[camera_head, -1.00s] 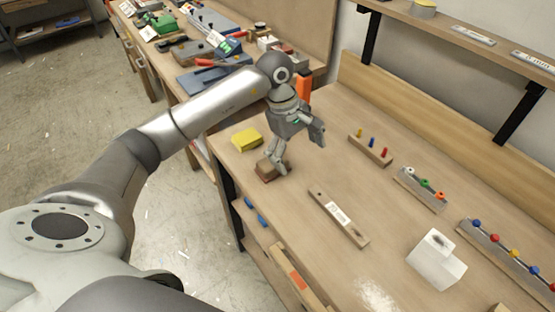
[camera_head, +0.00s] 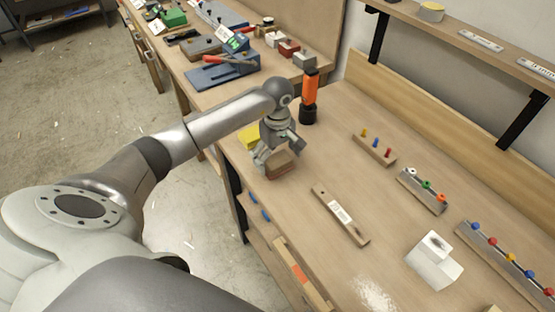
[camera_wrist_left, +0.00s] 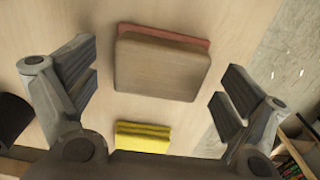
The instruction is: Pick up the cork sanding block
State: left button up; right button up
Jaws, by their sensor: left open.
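The cork sanding block (camera_head: 282,166) is a brown block lying on the workbench near its left front edge. In the left wrist view the block (camera_wrist_left: 160,68) shows its plain brown top, with a red layer along its far side underneath. My left gripper (camera_head: 279,150) is open and points down over the block. In the wrist view its two fingers (camera_wrist_left: 155,85) stand wide apart, one to each side of the block, with a gap on both sides. Nothing is between the fingertips. My right gripper is not in view.
A yellow sponge-like block (camera_head: 247,135) lies close behind the gripper. An orange and black cylinder (camera_head: 309,97) stands farther back.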

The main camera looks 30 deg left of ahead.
pick_arm(q)
jog(key=shift+f, duration=0.65)
jog(key=c, duration=1.2)
jog(key=shift+o, duration=0.2)
jog(key=shift+r, duration=0.1)
jog(key=shift+w+r+b, duration=0.1)
jog(key=shift+r+b, duration=0.2)
jog(key=shift+r, duration=0.1)
notch_tip(320, 180, up, 2)
jog(key=shift+r+b, duration=0.25)
jog(key=shift+b, duration=0.4)
jog(key=s+r, duration=0.1)
jog(key=s+r+b, duration=0.1)
jog(key=s+r, duration=0.2)
jog(key=r, duration=0.1)
jog(key=shift+s+d, duration=0.3)
jog(key=shift+s, duration=0.05)
jog(key=s+d+r+b, duration=0.1)
jog(key=s+r, duration=0.3)
jog(key=s, duration=0.5)
jog(key=shift+s+d+r+b, duration=0.15)
jog(key=shift+d+r+b, duration=0.2)
jog(key=shift+b, duration=0.45)
